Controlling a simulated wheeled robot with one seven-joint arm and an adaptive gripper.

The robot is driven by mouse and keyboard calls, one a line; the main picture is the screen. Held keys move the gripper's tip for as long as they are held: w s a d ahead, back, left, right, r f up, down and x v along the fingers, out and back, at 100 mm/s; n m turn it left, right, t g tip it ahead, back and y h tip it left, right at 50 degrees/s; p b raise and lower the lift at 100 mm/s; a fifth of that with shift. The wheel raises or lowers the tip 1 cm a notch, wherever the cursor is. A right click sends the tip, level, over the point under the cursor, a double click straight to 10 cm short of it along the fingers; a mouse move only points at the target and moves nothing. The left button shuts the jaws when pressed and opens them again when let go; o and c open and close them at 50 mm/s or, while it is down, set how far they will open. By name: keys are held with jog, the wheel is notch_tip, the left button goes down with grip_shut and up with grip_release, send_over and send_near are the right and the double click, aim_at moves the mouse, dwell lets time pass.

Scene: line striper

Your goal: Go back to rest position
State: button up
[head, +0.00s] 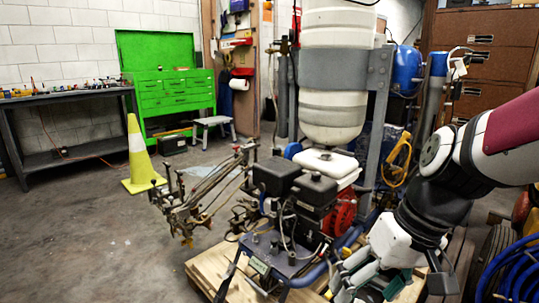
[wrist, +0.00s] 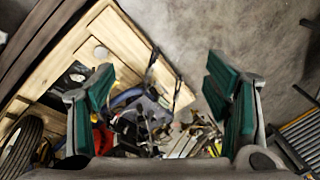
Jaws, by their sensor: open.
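My gripper (wrist: 163,95) is open in the wrist view, its two green-padded fingers wide apart with nothing between them. In the head view my arm comes in from the right and bends down, with the gripper (head: 372,285) at the lower right, in front of the line striper. The line striper (head: 310,195) stands on a wooden pallet (head: 210,272), with a black and red engine and a large white tank (head: 335,75) above. In the wrist view the machine's blurred parts lie below and beyond the fingers. Whether the gripper touches anything cannot be told.
A yellow cone (head: 138,155) stands on the floor at left, near a dark workbench (head: 75,125) and a green tool chest (head: 172,92). Brown drawers (head: 490,60) stand at back right. A coiled blue hose (head: 510,270) is at lower right. The left floor is clear.

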jog(key=s+d+r+m+g+h, duration=0.1)
jog(key=s+d+r+m+h, duration=0.15)
jog(key=s, duration=1.65)
notch_tip(320, 180, up, 33)
jog(key=d+t+p, duration=0.1)
jog(key=t+p, duration=0.3)
jog(key=p, duration=2.6)
jog(key=shift+d+n+h, duration=0.25)
jog(key=shift+n+h, duration=0.1)
jog(key=shift+n, duration=0.1)
jog(key=shift+c, duration=0.6)
